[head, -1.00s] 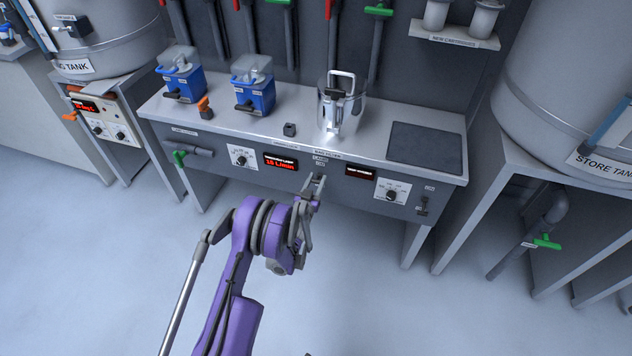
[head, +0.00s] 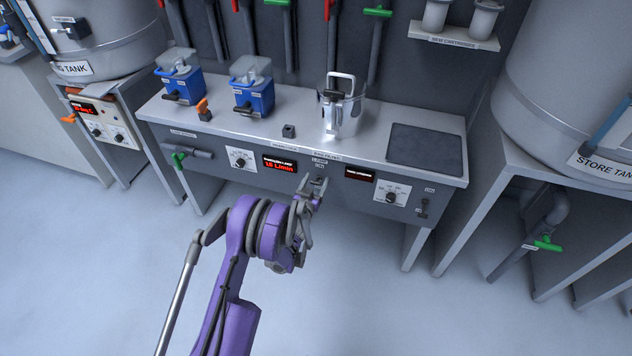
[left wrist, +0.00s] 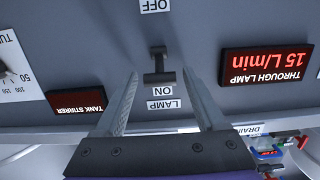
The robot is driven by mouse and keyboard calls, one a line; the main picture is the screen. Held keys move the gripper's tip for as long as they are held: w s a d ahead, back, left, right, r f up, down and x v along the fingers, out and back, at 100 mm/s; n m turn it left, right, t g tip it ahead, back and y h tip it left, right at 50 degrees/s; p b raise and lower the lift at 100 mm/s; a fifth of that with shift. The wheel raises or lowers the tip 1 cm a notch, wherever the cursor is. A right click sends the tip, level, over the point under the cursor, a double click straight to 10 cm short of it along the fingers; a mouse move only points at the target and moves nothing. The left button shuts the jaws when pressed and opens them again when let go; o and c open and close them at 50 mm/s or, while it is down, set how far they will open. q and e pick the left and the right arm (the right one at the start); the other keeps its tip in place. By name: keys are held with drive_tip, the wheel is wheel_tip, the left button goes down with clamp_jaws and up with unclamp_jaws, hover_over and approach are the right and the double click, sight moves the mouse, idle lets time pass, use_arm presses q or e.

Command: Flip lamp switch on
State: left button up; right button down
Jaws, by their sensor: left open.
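The lamp switch (head: 319,180) is a small dark lever on the front panel of the grey bench, below the LAMP ON label. In the left wrist view, which is upside down, the lamp switch (left wrist: 159,66) lies between the ON and OFF labels. Its wide handle bar appears nearer the ON label, but I cannot tell its setting for sure. My left gripper (head: 312,188) is open in front of the panel. In the left wrist view, the left gripper's (left wrist: 160,76) fingertips stand either side of the lever, with gaps; contact is not visible. My right gripper is out of view.
A red THROUGH LAMP display (left wrist: 265,65) and a TANK STIRRER display (left wrist: 80,101) flank the switch. A metal jug-like vessel (head: 342,112) stands on the bench above. A dial (head: 391,197) and another switch (head: 423,207) are to the right. The floor in front is clear.

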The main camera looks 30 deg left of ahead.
use_arm(q)
drive_tip(key=v, duration=1.1)
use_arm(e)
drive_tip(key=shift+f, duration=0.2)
use_arm(q)
drive_tip(key=shift+w, duration=0.1)
drive_tip(key=s+d+r+g, duration=0.3)
drive_tip(key=r, duration=0.3)
drive_tip(key=s+d+r+g, duration=0.2)
drive_tip(key=s+d+r, duration=0.2)
drive_tip(key=r, duration=0.1)
drive_tip(key=s+d+m+g+h, duration=0.15)
drive_tip(key=s+d, duration=0.25)
drive_tip(key=s, duration=0.4)
drive_tip(key=s+d+r+g+h, duration=0.1)
drive_tip(key=s+d+g, duration=0.2)
drive_tip(key=s, duration=0.5)
drive_tip(key=s+d+m+g+h, duration=0.1)
drive_tip(key=s+d+g, duration=0.1)
drive_tip(key=s+d, duration=0.35)
wheel_tip(320, 180, up, 19)
drive_tip(key=a+p, duration=0.1)
drive_tip(key=p, duration=1.5)
drive_tip(key=shift+r+t, duration=0.25)
drive_tip(key=shift+t, duration=0.1)
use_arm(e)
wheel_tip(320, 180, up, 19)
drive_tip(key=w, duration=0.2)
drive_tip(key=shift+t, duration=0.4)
